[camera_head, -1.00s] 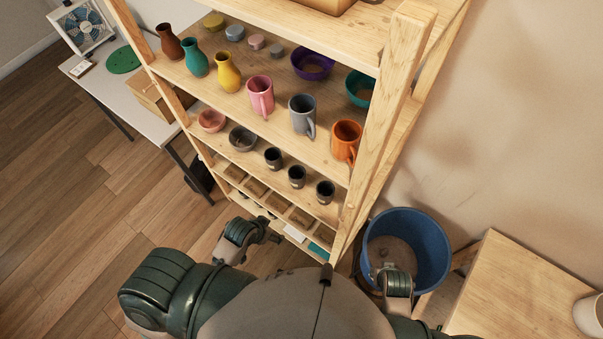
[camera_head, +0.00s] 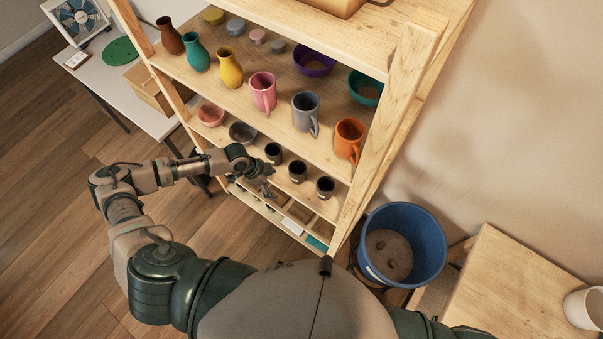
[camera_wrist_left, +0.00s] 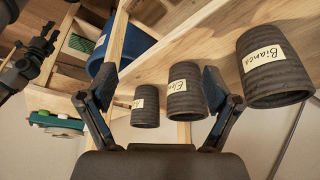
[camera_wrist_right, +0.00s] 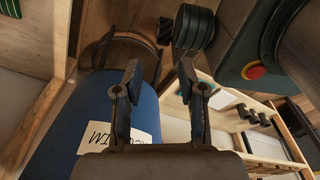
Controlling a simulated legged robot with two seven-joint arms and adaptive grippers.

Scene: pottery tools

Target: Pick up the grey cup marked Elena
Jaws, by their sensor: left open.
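The dark grey ribbed cup marked Elena (camera_wrist_left: 186,92) shows in the left wrist view, ahead of my open left gripper (camera_wrist_left: 158,88) and towards its right finger. It is the middle of three small dark cups on a lower shelf, at this place in the head view (camera_head: 297,172). The cup marked Bianca (camera_wrist_left: 272,68) stands to its right in the wrist view, and another labelled cup (camera_wrist_left: 145,104) to its left. In the head view my left gripper (camera_head: 266,184) is in front of the cup row, empty. My right gripper (camera_wrist_right: 160,76) appears open and empty.
The wooden shelf (camera_head: 385,140) holds mugs, vases and bowls above the cups. A dark bowl (camera_head: 242,132) stands beside the cup row. Its upright post (camera_head: 355,200) bounds the row on the right. A blue bucket (camera_head: 432,250) stands right of the shelf.

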